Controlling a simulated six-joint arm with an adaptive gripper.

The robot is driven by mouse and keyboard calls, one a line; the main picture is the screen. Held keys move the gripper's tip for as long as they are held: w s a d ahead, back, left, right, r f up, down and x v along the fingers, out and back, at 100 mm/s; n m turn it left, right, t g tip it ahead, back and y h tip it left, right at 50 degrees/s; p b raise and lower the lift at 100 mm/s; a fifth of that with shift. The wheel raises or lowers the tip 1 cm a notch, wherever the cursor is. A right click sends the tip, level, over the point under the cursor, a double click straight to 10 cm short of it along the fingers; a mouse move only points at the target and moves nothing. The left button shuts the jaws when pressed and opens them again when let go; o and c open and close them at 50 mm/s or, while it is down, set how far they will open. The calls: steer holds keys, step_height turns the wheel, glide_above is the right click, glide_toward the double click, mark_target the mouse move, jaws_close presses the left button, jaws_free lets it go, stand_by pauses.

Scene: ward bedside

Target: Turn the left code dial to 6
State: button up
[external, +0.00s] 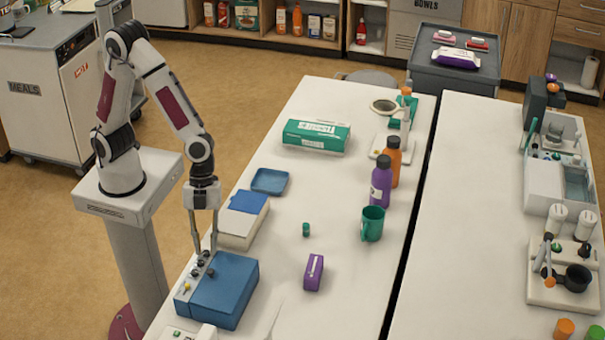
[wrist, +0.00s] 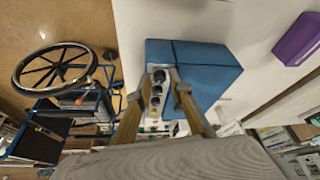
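A blue box (external: 226,290) stands at the near left of the white table, and it also shows in the wrist view (wrist: 205,68). A light panel (external: 184,291) along its left side carries several dark dials (external: 196,271) and a yellow part (external: 187,288). In the wrist view the dials (wrist: 156,90) line up between my two fingers. My gripper (external: 207,253) points down at the far end of the panel. Its fingers are apart, one on each side of a dial (wrist: 158,76). I cannot tell whether they touch it. The dial markings are too small to read.
A purple box (external: 314,271) and a small green cylinder (external: 306,229) are to the right. The middle of the table (external: 335,185) is mostly clear.

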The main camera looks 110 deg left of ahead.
steer(key=shift+s+d+n+t, duration=0.1)
steer(key=shift+n+t, duration=0.25)
steer(key=shift+n, duration=0.55)
steer(key=shift+s+d+n+t, duration=0.1)
steer(key=shift+n+t, duration=0.25)
steer(key=shift+n, duration=0.55)
steer(key=shift+n+y, duration=0.4)
steer(key=shift+n, duration=0.2)
